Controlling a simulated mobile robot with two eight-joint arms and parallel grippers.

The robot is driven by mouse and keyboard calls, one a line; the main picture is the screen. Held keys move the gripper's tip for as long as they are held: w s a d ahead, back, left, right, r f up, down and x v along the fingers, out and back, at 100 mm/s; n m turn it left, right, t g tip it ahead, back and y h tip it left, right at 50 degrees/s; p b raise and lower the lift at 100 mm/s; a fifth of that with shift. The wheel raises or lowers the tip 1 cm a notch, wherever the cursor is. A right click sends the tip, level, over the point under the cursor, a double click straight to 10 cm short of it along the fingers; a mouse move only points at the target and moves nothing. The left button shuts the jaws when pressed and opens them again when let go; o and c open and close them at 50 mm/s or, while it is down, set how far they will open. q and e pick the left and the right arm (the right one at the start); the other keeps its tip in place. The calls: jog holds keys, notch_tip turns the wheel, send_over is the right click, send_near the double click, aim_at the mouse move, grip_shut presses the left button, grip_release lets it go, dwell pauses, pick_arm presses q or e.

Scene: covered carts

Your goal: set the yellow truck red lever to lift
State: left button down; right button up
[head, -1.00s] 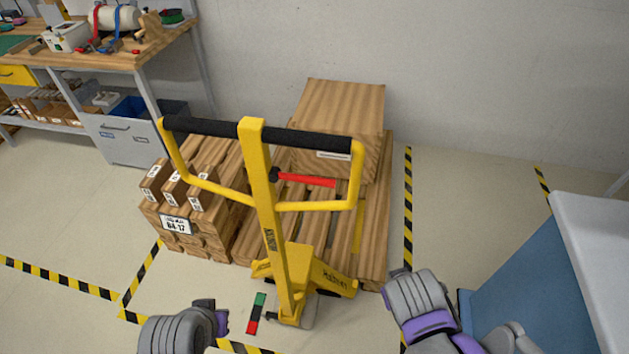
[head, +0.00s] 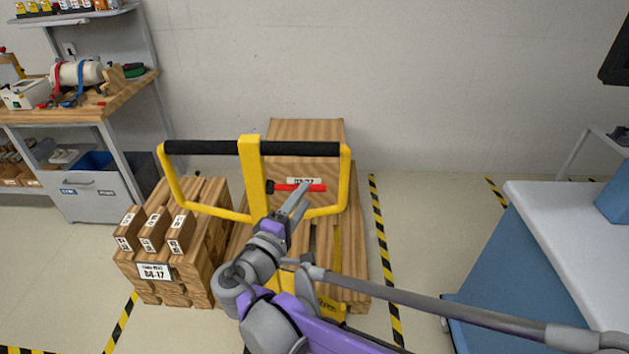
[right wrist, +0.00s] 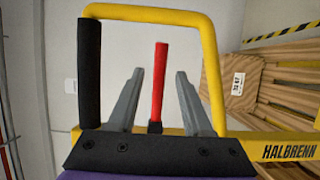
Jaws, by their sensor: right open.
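The yellow truck's handle frame (head: 348,185) stands upright in the head view, with a black grip bar on top. Its red lever (head: 312,187) sticks out to the right from the central post, inside the handle loop. My right gripper (head: 300,198) is at the lever, partly covering it. In the right wrist view the red lever (right wrist: 159,80) lies between the two open fingers of my right gripper (right wrist: 159,73), with a visible gap on both sides. My right arm hides much of the truck's lower body. My left gripper is out of view.
Wooden crates labelled 04-17 (head: 153,271) stand left of the truck, and a large wooden box (head: 306,132) stands behind it. A workbench (head: 110,103) is at the left, a blue-sided white-topped cart (head: 560,215) at the right. Floor between truck and cart is clear.

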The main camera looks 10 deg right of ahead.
aim_at(312, 185)
jog(key=x, duration=0.7)
jog(key=shift+w+d, duration=0.1)
jog(key=shift+w, duration=0.15)
grip_shut()
dwell(1.1)
